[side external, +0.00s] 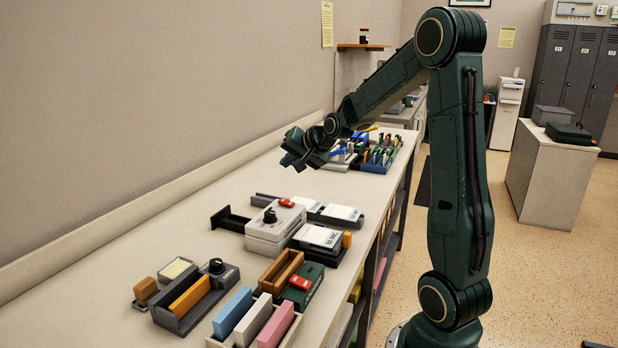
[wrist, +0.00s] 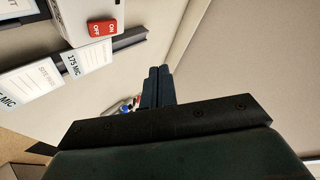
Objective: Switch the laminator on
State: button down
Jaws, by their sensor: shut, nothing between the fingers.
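The laminator appears to be the pale grey box (side external: 268,232) on the bench, with a black knob (side external: 270,215) and a red switch (side external: 287,203) on top. In the wrist view, part of the box (wrist: 72,12) shows at the upper left. Its red switch (wrist: 102,28) has ON and OFF lettering; I cannot tell which way it is set. My gripper (side external: 287,160) is shut and empty, above the bench and beyond the box, apart from it. In the wrist view its fingers (wrist: 158,72) lie together, to the right of and below the switch.
Labelled pouch packs (side external: 320,237) lie in dark trays beside the box. Nearer stand a green unit with another red switch (side external: 300,283), a dark grey unit with a knob (side external: 216,266) and coloured blocks (side external: 232,312). A pen tray (side external: 376,157) stands behind. The wall-side bench is clear.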

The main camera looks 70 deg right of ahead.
aim_at(286, 202)
jog(key=shift+d+f, duration=0.2)
jog(key=shift+d, duration=0.35)
jog(key=shift+f, duration=0.1)
jog(key=shift+w+f, duration=0.25)
jog(key=shift+f, duration=1.15)
jog(key=shift+w+f, duration=0.3)
jog(key=shift+f, duration=1.1)
jog(key=shift+w+f, duration=0.25)
jog(key=shift+f, duration=1.15)
jog(key=shift+w+f, duration=0.15)
jog(key=shift+f, duration=0.65)
jog(key=shift+r, duration=0.1)
jog(key=shift+r, duration=0.7)
jog(key=shift+r, duration=0.15)
jog(key=shift+s+r, duration=0.2)
jog(key=shift+r, duration=0.6)
jog(key=shift+s+r, duration=0.15)
jog(key=shift+r, duration=0.6)
jog(key=shift+s+r, duration=0.2)
jog(key=shift+r, duration=0.6)
